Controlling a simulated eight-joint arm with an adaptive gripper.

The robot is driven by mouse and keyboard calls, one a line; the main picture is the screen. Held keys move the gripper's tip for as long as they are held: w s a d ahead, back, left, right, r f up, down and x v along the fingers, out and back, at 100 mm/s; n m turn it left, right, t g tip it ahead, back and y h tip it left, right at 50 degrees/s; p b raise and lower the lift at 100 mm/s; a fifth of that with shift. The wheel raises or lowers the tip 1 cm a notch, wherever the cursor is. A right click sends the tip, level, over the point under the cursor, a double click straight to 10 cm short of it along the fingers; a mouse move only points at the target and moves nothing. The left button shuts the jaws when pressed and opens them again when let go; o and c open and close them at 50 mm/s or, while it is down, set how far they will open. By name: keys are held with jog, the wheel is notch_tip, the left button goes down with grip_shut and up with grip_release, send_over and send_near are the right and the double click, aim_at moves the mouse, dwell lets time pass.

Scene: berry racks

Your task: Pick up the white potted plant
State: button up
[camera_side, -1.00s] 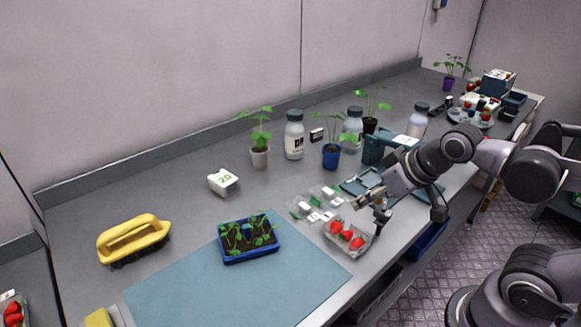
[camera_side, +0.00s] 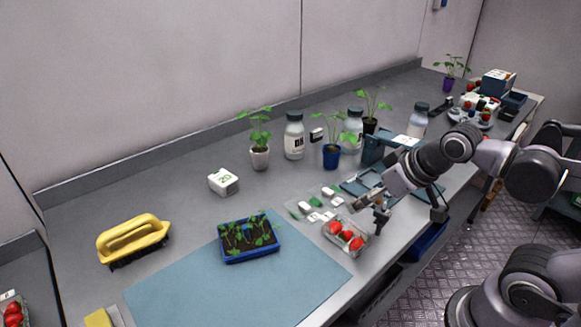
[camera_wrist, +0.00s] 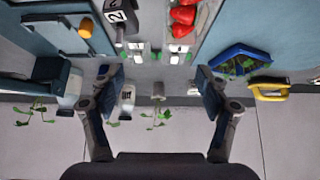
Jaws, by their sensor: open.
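The white potted plant (camera_side: 259,158) stands upright near the back wall, left of the white bottles, with green leaves above a small white pot. In the wrist view its pot (camera_wrist: 158,90) shows between my fingers but farther off, leaves pointing down the picture. My gripper (camera_side: 373,210) is open and empty, above the front part of the bench near the strawberry punnet. It is to the right of and in front of the plant, well apart from it. The gripper also shows in the wrist view (camera_wrist: 157,78).
A strawberry punnet (camera_side: 346,236) and small labelled packs (camera_side: 314,206) lie near my gripper. A blue-potted plant (camera_side: 331,155) and a white bottle (camera_side: 294,136) stand right of the white pot.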

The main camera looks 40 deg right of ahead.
jog(key=w+r+n+g, duration=0.1)
jog(key=w+r+n, duration=0.45)
jog(key=w, duration=0.35)
jog(key=w+r+n+g, duration=0.1)
jog(key=w+r+n, duration=0.4)
jog(key=w+n, duration=0.3)
jog(key=n+g+h, duration=0.2)
jog(key=n+g, duration=0.1)
jog(key=n, duration=1.1)
send_over(259, 148)
jog(key=s+a, duration=0.2)
jog(key=shift+m, duration=0.25)
jog(key=x, duration=0.5)
jog(key=s+a+x, duration=0.1)
jog(key=x, duration=0.1)
jog(key=shift+a+f, duration=0.1)
jog(key=shift+f, duration=0.25)
jog(key=x, duration=1)
jog(key=shift+s+f, duration=0.1)
jog(key=shift+s, duration=0.1)
